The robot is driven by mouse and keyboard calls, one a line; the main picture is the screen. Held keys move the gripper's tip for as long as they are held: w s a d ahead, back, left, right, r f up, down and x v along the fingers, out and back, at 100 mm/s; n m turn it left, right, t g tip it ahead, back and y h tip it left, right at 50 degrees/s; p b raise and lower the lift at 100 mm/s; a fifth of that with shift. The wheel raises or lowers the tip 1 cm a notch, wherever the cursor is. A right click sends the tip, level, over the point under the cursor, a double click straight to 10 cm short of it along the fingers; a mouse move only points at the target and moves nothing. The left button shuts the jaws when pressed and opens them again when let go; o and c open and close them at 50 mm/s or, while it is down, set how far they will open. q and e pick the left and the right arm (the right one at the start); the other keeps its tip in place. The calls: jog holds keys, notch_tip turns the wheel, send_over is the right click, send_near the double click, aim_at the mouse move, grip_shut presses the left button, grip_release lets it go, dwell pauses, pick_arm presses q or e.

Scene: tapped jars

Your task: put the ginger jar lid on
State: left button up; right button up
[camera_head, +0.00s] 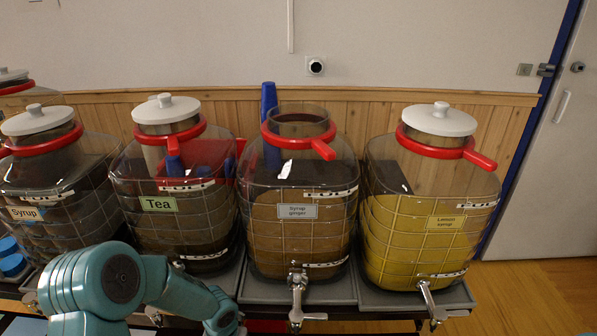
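The ginger jar (298,228), labelled "Syrup ginger", stands in the middle of the row. It is clear and part-filled with brown syrup. Its mouth (303,114) is open inside a red collar with a handle pointing to the front right. I see no loose white lid anywhere in view. My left arm comes in at the bottom left, in front of the jars, and its lower end leaves the frame at the bottom. Neither my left gripper's fingers nor my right gripper shows.
Lidded jars stand on both sides: the tea jar (165,226) left, the lemon syrup jar (425,240) right, another syrup jar (55,208) at far left. Metal taps, including the ginger jar's tap (298,290), stick out in front. Blue cups (269,120) stack behind. Floor at right is clear.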

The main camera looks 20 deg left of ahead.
dwell(0.4)
pick_arm(q)
jog(key=shift+b, duration=0.35)
jog(key=c, duration=1)
jog(key=shift+r+p, duration=2.15)
jog(key=shift+r, duration=1.25)
grip_shut()
jog(key=shift+w+r, duration=0.1)
jog(key=shift+r, duration=0.1)
